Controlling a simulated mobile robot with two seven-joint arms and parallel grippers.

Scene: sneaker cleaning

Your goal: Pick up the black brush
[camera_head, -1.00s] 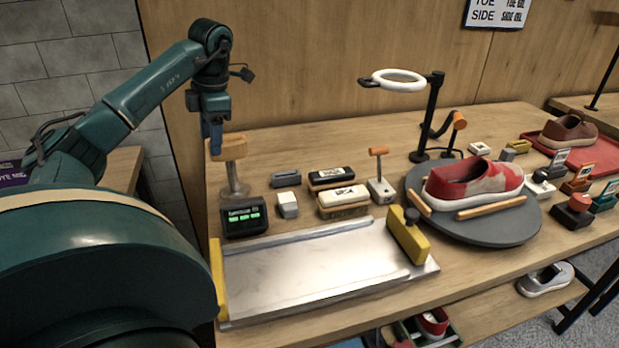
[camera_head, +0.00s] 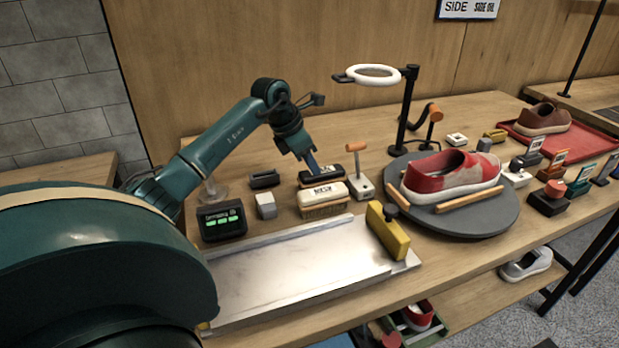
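The black brush (camera_head: 306,179), with a pale label on top, lies on the wooden table behind a cream brush (camera_head: 322,200). My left gripper (camera_head: 314,166) points down at the black brush from behind and above, and its blue fingers overlap the brush's back edge in the picture. I cannot tell whether the fingers touch it, or whether they are open or shut. My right gripper is out of view.
A small dark block (camera_head: 264,179) and a grey-white block (camera_head: 265,206) lie left of the brushes. An orange-topped tool (camera_head: 361,186) stands close on the right. A metal tray (camera_head: 290,268) lies in front. A red-and-white sneaker (camera_head: 450,177) sits on a round turntable (camera_head: 487,218).

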